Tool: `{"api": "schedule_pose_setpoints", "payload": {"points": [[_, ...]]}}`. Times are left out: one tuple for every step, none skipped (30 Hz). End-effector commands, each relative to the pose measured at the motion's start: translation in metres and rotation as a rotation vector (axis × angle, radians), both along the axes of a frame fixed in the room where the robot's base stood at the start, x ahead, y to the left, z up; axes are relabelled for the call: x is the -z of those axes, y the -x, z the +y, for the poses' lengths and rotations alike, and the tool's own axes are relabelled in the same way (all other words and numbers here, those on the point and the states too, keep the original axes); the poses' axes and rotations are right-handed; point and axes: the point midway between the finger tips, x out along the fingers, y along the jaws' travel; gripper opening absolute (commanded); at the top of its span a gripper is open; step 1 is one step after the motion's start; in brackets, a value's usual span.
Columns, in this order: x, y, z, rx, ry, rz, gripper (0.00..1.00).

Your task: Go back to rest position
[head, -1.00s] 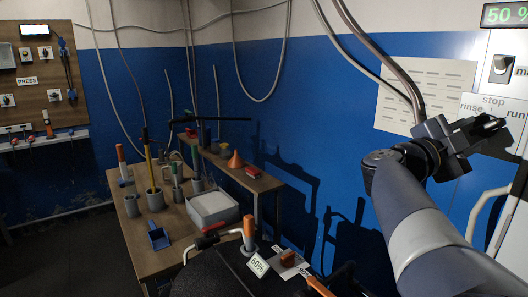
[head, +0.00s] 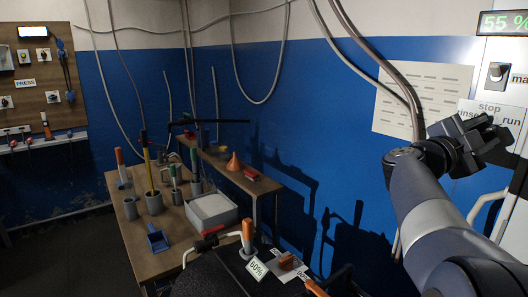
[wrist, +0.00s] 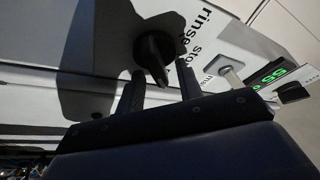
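My gripper (head: 493,132) is raised at the right of the head view, in front of the white panel with the stop, rinse and run labels (head: 492,112). In the wrist view its two dark fingers (wrist: 160,88) stand apart with a clear gap, so it is open and holds nothing. In the head view my gripper hides this knob.
A green display (head: 508,23) reads 55 % above a switch (head: 498,72). A grey conduit (head: 395,75) runs down the wall close to my arm. A wooden table (head: 180,250) with grey cups, tools and a grey tray (head: 212,212) stands at the left.

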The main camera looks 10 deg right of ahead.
Motion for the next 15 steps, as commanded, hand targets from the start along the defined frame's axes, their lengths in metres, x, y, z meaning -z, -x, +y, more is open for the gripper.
{"api": "schedule_pose_setpoints", "payload": {"points": [[0.0014,0.0001,-0.0036,0.002,0.019,0.041,0.35],[0.0023,0.0002,-0.0024,0.002,0.042,0.081,0.35],[0.002,0.0,-0.0017,0.0,0.068,0.133,0.35],[0.0018,-0.0002,-0.0015,0.0,0.087,0.168,0.35],[0.0014,-0.0004,-0.0011,0.0,0.106,0.204,0.35],[0.001,-0.0008,-0.001,0.0,0.13,0.25,0.35],[0.0008,-0.0009,-0.001,0.001,0.146,0.282,0.35],[0.0004,-0.0013,-0.0009,0.0,0.162,0.313,0.35],[0.0001,-0.0014,-0.0007,0.002,0.181,0.351,0.35],[-0.0002,-0.0018,-0.0005,0.0,0.195,0.377,0.35],[-0.0004,-0.0021,-0.0003,-0.001,0.206,0.399,0.35],[-0.0008,-0.0023,0.0,0.001,0.22,0.427,0.35],[-0.0011,-0.0024,0.0001,0.0,0.229,0.442,0.35],[-0.0014,-0.0026,0.0002,0.001,0.237,0.459,0.35],[-0.0018,-0.0028,0.0002,0.0,0.245,0.474,0.35]]}}
